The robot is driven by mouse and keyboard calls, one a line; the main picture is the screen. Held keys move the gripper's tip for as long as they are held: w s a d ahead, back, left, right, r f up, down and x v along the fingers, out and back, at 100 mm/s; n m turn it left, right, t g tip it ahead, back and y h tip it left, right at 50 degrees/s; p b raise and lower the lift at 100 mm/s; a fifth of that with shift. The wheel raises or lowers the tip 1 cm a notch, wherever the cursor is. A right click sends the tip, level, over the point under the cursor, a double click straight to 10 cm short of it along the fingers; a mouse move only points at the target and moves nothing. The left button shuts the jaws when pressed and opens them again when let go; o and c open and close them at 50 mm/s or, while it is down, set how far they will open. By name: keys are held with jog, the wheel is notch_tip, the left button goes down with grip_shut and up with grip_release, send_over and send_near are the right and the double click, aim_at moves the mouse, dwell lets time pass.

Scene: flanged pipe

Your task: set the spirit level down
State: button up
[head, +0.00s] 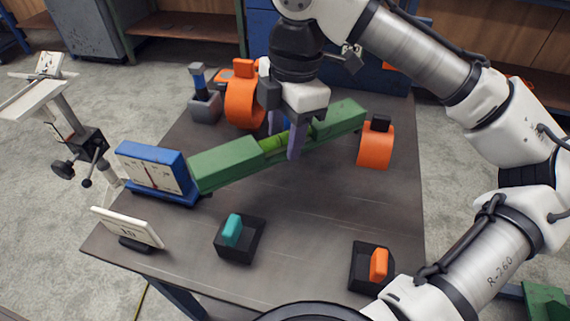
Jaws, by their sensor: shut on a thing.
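The spirit level (228,162) is a long green bar with a bright green vial section near its middle. It runs from the blue gauge at the lower left up to the right, above the table. My gripper (285,140) comes down from above and is shut on the level near its middle, with a purple finger showing on the near side. The level's left end looks close to the blue gauge; I cannot tell whether they touch. Its right end is beside an orange clamp ring. I cannot tell how high the level is above the table.
The dark table (310,215) carries a blue gauge (155,172), a white sign (128,227), a black tray with a teal piece (232,230), another with an orange piece (378,265), and orange rings (375,148) (243,103). A grey block (205,106) stands at the back left. The table's centre front is clear.

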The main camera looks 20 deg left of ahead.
jog(key=shift+f+b, duration=0.4)
jog(key=shift+f, duration=3.2)
jog(key=o, duration=1.3)
jog(key=shift+f, duration=0.15)
jog(key=r, duration=0.4)
jog(key=r+p, duration=0.1)
jog(key=r, duration=0.3)
jog(key=w+d+r, duration=0.1)
jog(key=r, duration=0.3)
jog(key=shift+r+p, duration=0.1)
jog(key=shift+p, duration=0.2)
